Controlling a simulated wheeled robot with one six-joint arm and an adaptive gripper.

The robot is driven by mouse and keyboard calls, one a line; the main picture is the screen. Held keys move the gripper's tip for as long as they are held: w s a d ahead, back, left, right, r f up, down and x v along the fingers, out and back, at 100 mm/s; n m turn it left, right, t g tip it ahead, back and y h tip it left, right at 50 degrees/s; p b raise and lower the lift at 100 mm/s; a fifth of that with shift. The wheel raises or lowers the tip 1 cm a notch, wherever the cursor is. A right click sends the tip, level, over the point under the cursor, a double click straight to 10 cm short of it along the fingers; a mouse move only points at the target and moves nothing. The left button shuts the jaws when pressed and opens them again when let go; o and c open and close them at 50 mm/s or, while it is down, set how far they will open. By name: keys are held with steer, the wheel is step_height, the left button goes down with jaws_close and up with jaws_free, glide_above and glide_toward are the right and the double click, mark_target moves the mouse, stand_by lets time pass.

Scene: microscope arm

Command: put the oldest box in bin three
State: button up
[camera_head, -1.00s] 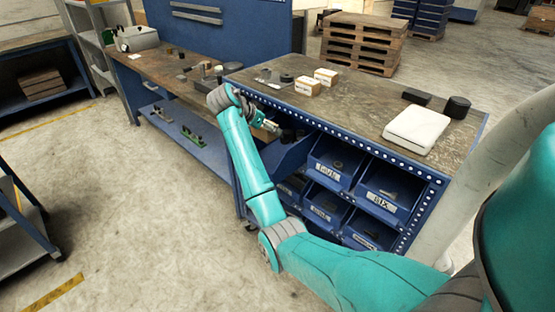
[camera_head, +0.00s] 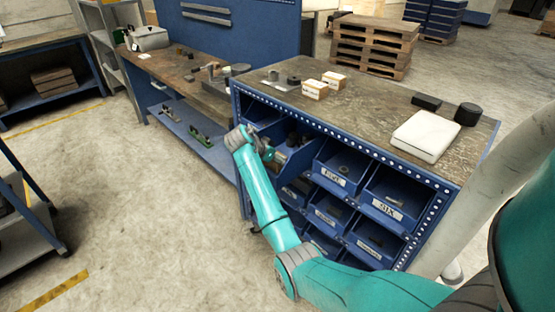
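Two small white-and-tan boxes, a nearer one (camera_head: 315,89) and a farther one (camera_head: 334,80), sit on top of the bin cabinet, close together. Their dates or markings are too small to read. The blue bins fill the cabinet front, including an upper middle bin (camera_head: 334,181), an upper right bin (camera_head: 387,210) and a lower middle bin (camera_head: 325,216). Their white labels are not clearly legible. My gripper (camera_head: 275,156) is at the cabinet's left upper bins, below and left of the boxes. Its fingers are small and partly hidden, so their opening and any held thing cannot be told.
A white flat device (camera_head: 425,136) and two black items, one a round container (camera_head: 468,114), stand on the cabinet's right. A lower workbench (camera_head: 170,66) with tools adjoins at left. Pallets (camera_head: 374,45) stand behind. The floor (camera_head: 130,200) at front left is open.

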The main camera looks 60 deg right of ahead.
steer(key=shift+f, duration=0.25)
steer(key=o, duration=1.3)
steer(key=shift+f, duration=0.15)
steer(key=v, duration=1.2)
